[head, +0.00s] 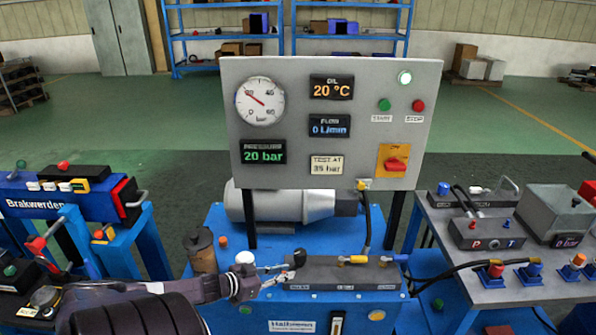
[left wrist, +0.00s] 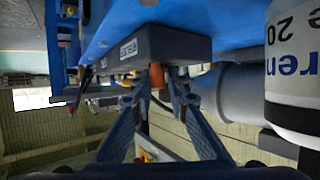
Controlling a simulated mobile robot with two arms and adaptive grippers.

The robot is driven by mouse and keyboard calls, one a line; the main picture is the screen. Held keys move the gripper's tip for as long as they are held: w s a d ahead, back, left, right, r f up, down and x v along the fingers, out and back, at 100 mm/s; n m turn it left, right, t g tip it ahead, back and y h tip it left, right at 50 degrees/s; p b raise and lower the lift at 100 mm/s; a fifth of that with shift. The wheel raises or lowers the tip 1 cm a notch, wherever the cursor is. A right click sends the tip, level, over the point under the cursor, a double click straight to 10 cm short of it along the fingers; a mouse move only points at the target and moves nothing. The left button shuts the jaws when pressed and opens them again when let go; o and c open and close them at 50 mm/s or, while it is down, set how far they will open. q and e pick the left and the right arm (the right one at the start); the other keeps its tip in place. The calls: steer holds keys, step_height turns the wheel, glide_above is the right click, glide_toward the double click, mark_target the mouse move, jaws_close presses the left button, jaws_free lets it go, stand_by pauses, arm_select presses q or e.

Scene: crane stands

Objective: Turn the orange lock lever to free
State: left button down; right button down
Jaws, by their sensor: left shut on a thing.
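My left gripper (head: 284,271) reaches in from the left to the left end of a dark valve block (head: 345,275) on the blue bench. In the left wrist view, an orange part (left wrist: 157,76), which looks like the lock lever, sticks out from the dark block (left wrist: 165,48) between the fingertips of my left gripper (left wrist: 159,90). The gripper is shut on it. In the head view the lever is not clearly visible behind the fingers. A black knob (head: 299,257) stands just above the fingertips. My right gripper is not in view.
A grey panel (head: 290,90) with a gauge reads 20 bar and holds a red switch (head: 396,164). A grey motor (head: 285,206) lies behind the block. A brown cylinder (head: 201,249) stands left of the gripper.

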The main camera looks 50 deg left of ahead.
arm_select(q)
steer(key=shift+s+a+f+m+h+b, duration=0.15)
steer(key=shift+f+m+h+b, duration=0.1)
steer(key=shift+m+h+b, duration=0.55)
steer(key=c, duration=2)
jaws_free()
steer(key=shift+c, duration=0.2)
steer(key=shift+o, duration=0.5)
steer(key=shift+r, duration=0.15)
steer(key=shift+a, duration=0.1)
steer(key=shift+s+a+r, duration=0.1)
steer(key=shift+s, duration=0.25)
steer(key=v, duration=1.1)
